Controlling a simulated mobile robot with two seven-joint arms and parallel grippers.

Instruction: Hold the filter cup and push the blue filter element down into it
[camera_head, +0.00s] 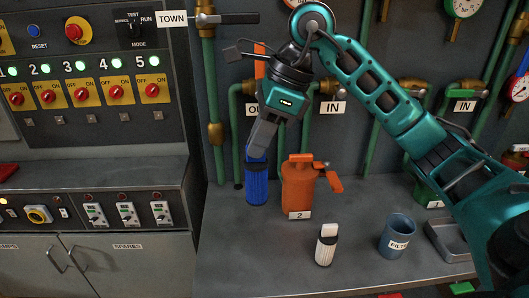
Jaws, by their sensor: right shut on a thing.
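The blue filter element (257,187) is a ribbed blue cylinder upright at the back left of the grey bench. My right gripper (257,150) points down at its top and is shut on it. Whether the element's bottom touches the bench is hard to tell. The filter cup (396,238) is an open blue-grey cup with a label, standing upright on the right part of the bench, well apart from the element. My left gripper is not in view.
An orange pump body labelled 2 (298,187) stands right beside the element. A grey tray (446,238) lies right of the cup. Green pipes (210,90) rise behind. The bench's front left (240,255) is clear.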

